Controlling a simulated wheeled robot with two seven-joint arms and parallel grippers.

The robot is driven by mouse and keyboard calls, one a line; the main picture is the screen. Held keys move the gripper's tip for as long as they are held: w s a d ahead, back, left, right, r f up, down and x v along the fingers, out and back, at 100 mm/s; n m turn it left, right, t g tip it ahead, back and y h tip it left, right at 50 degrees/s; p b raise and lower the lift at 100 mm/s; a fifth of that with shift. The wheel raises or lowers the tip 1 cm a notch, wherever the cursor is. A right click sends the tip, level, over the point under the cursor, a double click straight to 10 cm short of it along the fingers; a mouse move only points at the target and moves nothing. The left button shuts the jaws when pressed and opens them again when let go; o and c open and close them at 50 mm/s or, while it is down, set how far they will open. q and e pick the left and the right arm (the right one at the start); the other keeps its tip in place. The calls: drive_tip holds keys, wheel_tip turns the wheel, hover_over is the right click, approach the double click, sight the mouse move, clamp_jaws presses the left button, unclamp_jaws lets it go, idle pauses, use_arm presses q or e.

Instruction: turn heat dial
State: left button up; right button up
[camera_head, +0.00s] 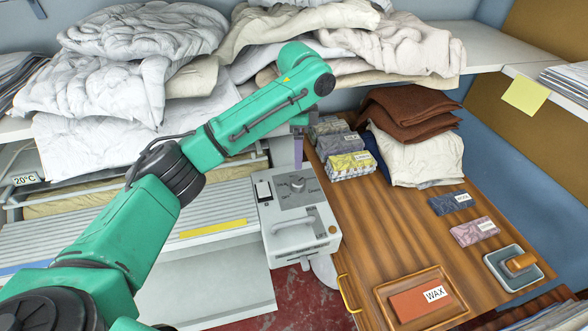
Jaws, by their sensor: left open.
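The heat dial (297,183) is a small grey knob on the dark grey panel on top of the light grey control box (302,243), at the end of the ironer. Small markings surround the dial, too small to read surely. My green left arm reaches over the ironer from the lower left and bends down behind the box. My left gripper (298,150) is mostly hidden below the wrist, just beyond the dial and apart from it in the picture. It is open and seems empty. My right gripper is not in view.
The wooden table (385,230) at right bears folded cloths, a wax tray (378,294) and a grey dish (489,262). Piled linen (140,40) fills the shelf behind.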

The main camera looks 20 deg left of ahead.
sight(298, 181)
use_arm(q)
drive_tip(key=f, duration=0.3)
drive_tip(key=shift+s+d+f+p, duration=0.1)
drive_tip(key=shift+d+f+p, duration=0.15)
drive_tip(key=shift+p, duration=0.1)
wheel_tip(298, 181, down, 8)
drive_tip(key=shift+a+r+p, duration=0.15)
drive_tip(key=shift+r+p, duration=0.05)
drive_tip(key=shift+p, duration=0.3)
drive_tip(key=shift+f, duration=0.35)
drive_tip(key=shift+c, duration=0.7)
clamp_jaws()
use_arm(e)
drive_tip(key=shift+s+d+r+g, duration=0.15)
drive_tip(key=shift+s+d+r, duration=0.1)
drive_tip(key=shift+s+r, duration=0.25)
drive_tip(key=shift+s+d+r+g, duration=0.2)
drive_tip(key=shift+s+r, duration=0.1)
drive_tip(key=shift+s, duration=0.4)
